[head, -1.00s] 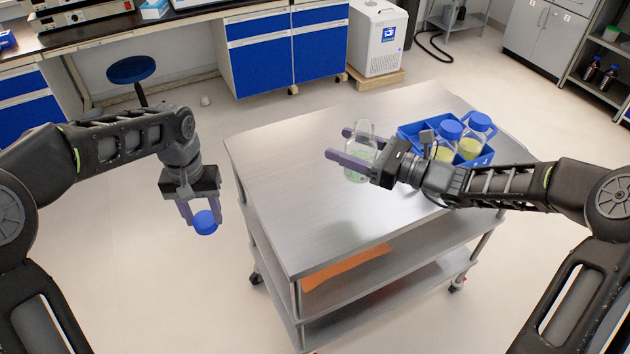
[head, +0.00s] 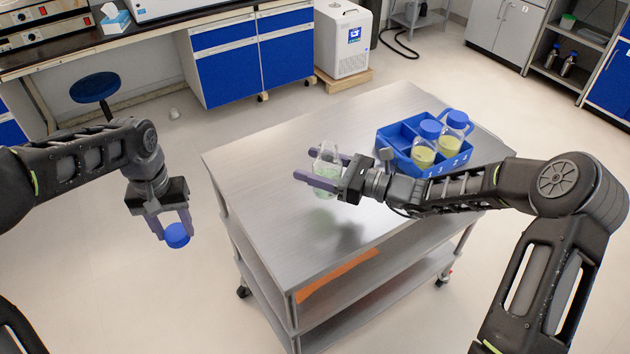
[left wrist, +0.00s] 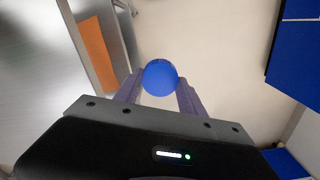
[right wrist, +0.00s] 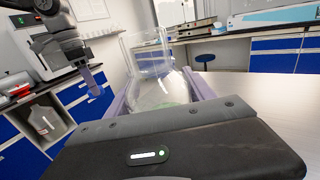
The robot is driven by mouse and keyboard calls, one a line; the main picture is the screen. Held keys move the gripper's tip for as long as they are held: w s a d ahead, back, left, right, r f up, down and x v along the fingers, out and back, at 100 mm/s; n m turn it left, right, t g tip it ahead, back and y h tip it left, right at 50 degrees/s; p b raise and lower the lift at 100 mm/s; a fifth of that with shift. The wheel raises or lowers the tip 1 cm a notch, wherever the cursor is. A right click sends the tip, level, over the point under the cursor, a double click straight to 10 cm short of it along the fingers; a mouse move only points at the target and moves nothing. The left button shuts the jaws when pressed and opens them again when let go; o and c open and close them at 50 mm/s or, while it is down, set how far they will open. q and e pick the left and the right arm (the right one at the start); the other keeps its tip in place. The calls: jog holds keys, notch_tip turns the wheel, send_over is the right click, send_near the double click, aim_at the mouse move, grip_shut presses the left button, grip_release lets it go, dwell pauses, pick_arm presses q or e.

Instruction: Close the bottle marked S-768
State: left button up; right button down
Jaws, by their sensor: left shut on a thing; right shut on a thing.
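My left gripper (head: 170,226) is shut on a blue cap (head: 177,236), held over the floor to the left of the cart. The cap also shows between the fingers in the left wrist view (left wrist: 160,77). My right gripper (head: 325,172) is shut on a clear, uncapped bottle (head: 327,158) with some pale green content, upright above the cart top (head: 270,170). The open bottle also shows in the right wrist view (right wrist: 150,70). No S-768 marking is readable. Two capped bottles with yellow content, one nearer (head: 424,150) and one farther (head: 452,132), stand in a blue rack (head: 396,143).
The cart's left and front top is bare. An orange sheet (head: 335,275) lies on a lower shelf. A stool (head: 95,88) and bench with blue drawers (head: 225,75) stand behind. A white machine (head: 342,40) stands behind the cart.

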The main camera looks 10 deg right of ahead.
jog(key=shift+f, duration=0.25)
pick_arm(q)
jog(key=shift+r, duration=0.3)
pick_arm(e)
notch_tip(320, 180, down, 4)
jog(key=shift+r, duration=0.25)
jog(key=shift+f, duration=0.3)
pick_arm(q)
jog(key=shift+f, duration=0.15)
pick_arm(e)
jog(key=shift+f, duration=0.15)
jog(key=shift+c, duration=1.8)
grip_release()
